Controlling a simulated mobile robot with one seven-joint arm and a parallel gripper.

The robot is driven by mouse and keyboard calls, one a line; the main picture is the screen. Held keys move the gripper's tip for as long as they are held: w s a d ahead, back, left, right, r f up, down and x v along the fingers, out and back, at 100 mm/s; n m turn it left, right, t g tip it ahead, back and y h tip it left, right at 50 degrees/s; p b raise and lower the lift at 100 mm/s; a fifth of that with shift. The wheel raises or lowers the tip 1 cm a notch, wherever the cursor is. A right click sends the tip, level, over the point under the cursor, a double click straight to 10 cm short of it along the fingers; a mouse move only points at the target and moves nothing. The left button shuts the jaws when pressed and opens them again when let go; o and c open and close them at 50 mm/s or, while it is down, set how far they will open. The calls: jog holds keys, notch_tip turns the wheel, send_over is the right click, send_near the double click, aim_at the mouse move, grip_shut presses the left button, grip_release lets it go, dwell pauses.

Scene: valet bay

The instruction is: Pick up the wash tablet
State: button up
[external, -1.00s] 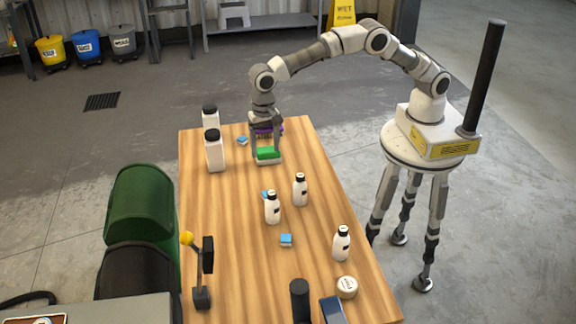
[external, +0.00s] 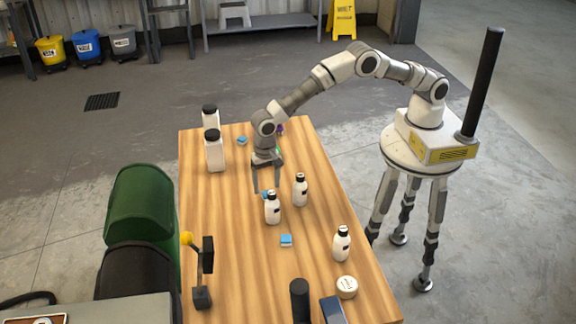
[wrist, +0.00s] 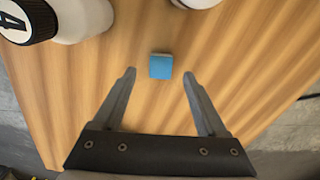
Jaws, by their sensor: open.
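A small blue wash tablet (wrist: 161,66) lies on the wooden table just beyond and between my fingertips in the wrist view. In the external view the same tablet (external: 265,194) is partly hidden beside a white bottle. Two more blue tablets lie on the table, one (external: 242,140) near the far end and one (external: 286,240) nearer the camera. My gripper (external: 267,191) is open and empty, pointing down over the tablet by the bottles; it also shows in the wrist view (wrist: 159,74). I cannot tell its exact height above the table.
White bottles with black caps stand close by, one (external: 272,208) in front and one (external: 300,190) to the right. Another bottle (external: 341,244) and a round white tub (external: 347,287) stand farther along. Two larger bottles stand at the far left, one at the front (external: 214,151).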

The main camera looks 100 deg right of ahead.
notch_tip(320, 180, down, 3)
jog(key=shift+a+f, duration=0.1)
grip_shut()
dwell(0.3)
